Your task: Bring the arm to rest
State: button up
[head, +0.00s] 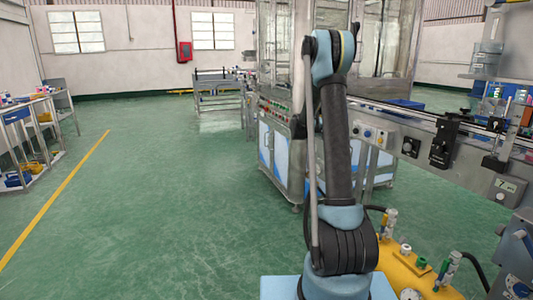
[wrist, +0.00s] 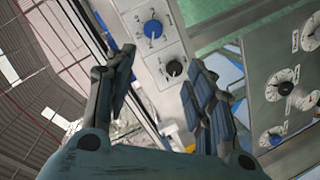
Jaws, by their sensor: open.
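My gripper (wrist: 158,98) shows in the wrist view with its two dark fingers spread apart. It is open, and nothing is held between the fingers. Beyond the fingers is a grey metal control panel (wrist: 140,58) with a blue knob and a black knob. In the head view my arm stands raised in front of the machine, bent at the top. My gripper itself cannot be made out in the head view.
A glass-walled machine cabinet (head: 273,150) stands behind my arm. A conveyor line (head: 385,137) with knobs and black fittings runs to the right. A yellow unit (head: 405,268) with valves is close at the lower right. Shelves (head: 38,120) stand at left. Green floor (head: 150,190) is clear at left.

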jog(key=s+a+n+g+y, duration=0.1)
jog(key=s+a+y, duration=0.25)
jog(key=s, duration=1.05)
jog(key=s+a+n+g+y, duration=0.1)
jog(key=s+a+y, duration=0.25)
jog(key=s, duration=1.15)
jog(key=s+a+f+y, duration=0.2)
jog(key=s+a+f, duration=0.2)
jog(key=s, duration=0.5)
jog(key=s+a+f+n+y, duration=0.1)
jog(key=s+a+f+y, duration=0.2)
jog(key=s, duration=0.6)
jog(key=s+a+f+y, duration=0.2)
jog(key=s+a+f, duration=0.4)
jog(key=s, duration=0.3)
jog(key=shift+a+f+n+g+y, duration=0.2)
jog(key=shift+n+g+y, duration=0.1)
jog(key=shift+n+g, duration=0.1)
jog(key=c, duration=0.3)
jog(key=shift+c, duration=0.4)
